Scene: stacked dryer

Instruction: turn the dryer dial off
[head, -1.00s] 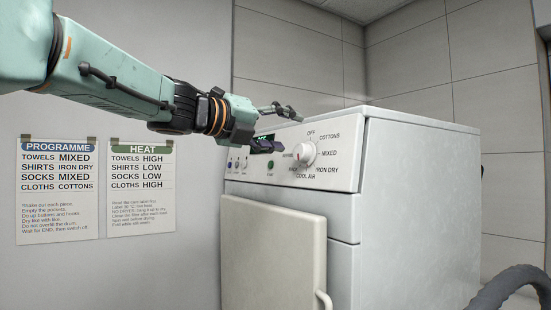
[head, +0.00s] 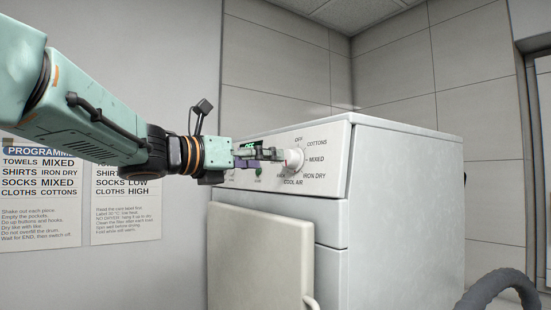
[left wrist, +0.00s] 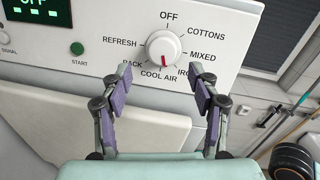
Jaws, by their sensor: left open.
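The white dryer dial (head: 294,160) is on the control panel of the white dryer (head: 400,200). In the left wrist view the dial (left wrist: 163,47) is ahead, near the top middle. Its red mark points down towards COOL AIR, and OFF is printed straight above it. My left gripper (head: 276,154) comes in from the left in front of the panel, with its tips close to the dial. In the left wrist view its purple-padded fingers (left wrist: 161,77) are open and empty, one to each side below the dial. Contact with the dial cannot be told. My right gripper is out of view.
A green START button (left wrist: 77,48) and a lit display (left wrist: 35,8) are left of the dial. The dryer door (head: 262,260) is below the panel. Instruction sheets (head: 40,190) hang on the left wall. A dark hose (head: 500,285) curves at the lower right.

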